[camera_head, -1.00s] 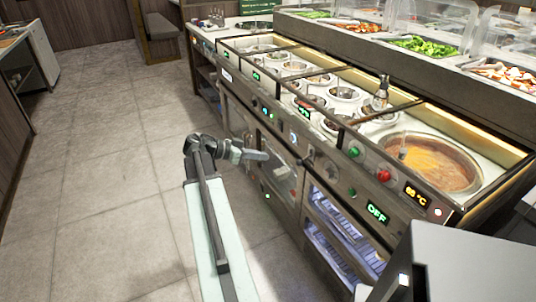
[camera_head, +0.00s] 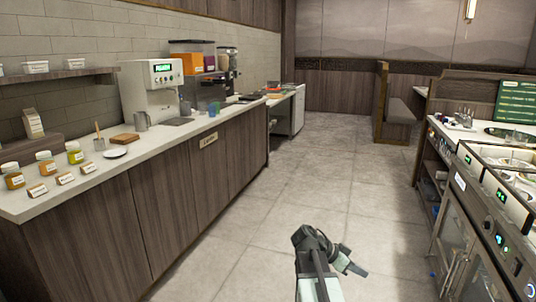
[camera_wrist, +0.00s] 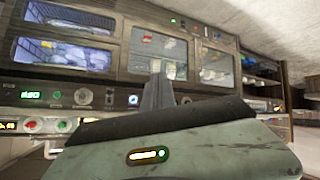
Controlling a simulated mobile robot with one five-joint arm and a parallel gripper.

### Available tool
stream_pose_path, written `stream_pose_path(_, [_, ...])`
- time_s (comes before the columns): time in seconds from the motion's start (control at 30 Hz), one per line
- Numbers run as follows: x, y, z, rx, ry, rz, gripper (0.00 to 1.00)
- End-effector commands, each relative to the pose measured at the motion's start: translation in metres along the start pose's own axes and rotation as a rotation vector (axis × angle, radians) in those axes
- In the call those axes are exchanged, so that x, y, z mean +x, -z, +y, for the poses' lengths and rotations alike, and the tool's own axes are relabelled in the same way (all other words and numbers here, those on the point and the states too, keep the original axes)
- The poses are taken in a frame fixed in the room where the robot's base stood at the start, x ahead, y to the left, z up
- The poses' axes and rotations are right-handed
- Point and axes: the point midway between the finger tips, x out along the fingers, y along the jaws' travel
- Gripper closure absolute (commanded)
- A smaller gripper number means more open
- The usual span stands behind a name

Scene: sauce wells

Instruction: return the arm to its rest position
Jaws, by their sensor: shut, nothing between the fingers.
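My arm shows at the bottom of the head view, with its elbow up and bent. My gripper (camera_head: 356,268) points to the lower right over the floor, left of the sauce counter and clear of it. In the wrist view my gripper (camera_wrist: 158,80) appears as a narrow dark pair of fingers closed together, with nothing held. The front of the sauce counter (camera_wrist: 110,97), with its knobs, lit displays and glass doors, fills the background there. At the right of the head view, the sauce counter (camera_head: 468,222) is cut off by the picture edge.
A long wooden counter (camera_head: 190,185) with jars, a drinks machine (camera_head: 150,92) and containers runs along the left. A bench (camera_head: 400,115) stands at the back. The tiled floor (camera_head: 300,200) between the counters is clear.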

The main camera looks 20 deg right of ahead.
Motion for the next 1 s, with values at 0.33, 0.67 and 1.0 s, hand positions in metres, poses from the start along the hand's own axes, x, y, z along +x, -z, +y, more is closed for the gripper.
stream_pose_path(0.33, [-0.176,-0.224,-0.026,-0.749,0.443,-0.329,1.0])
stream_pose_path(0.67, [-0.252,-0.321,0.009,-1.441,0.902,-0.505,1.0])
stream_pose_path(1.0, [-0.313,-0.241,0.031,-1.535,0.939,-0.462,1.0])
